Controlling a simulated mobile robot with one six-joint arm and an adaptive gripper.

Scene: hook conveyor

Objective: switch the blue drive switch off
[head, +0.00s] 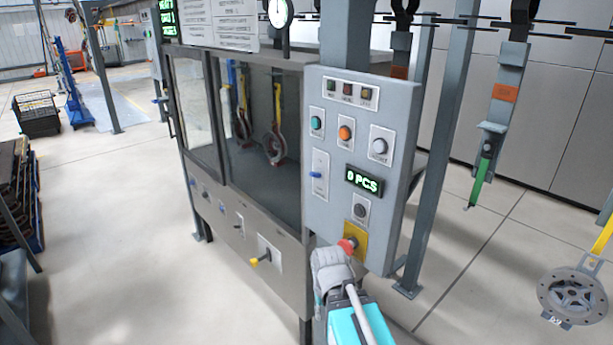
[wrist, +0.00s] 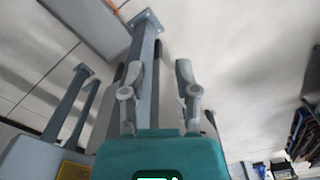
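The blue drive switch (head: 315,175) is a small blue lever on a white plate, on the left side of the grey control panel (head: 340,245). The lever points to the left; its lettering is too small to read. My gripper (wrist: 158,72) is open and empty in the wrist view, its two fingers apart with a grey post behind them. The switch does not show in the wrist view.
A red stop button (head: 347,245) on a yellow plate sits low on the panel, close above my arm. Green (head: 317,123), orange (head: 345,133) and grey (head: 379,146) buttons and a "0 PCS" display (head: 363,181) are nearby. A yellow-handled switch (head: 262,258) is on the cabinet.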

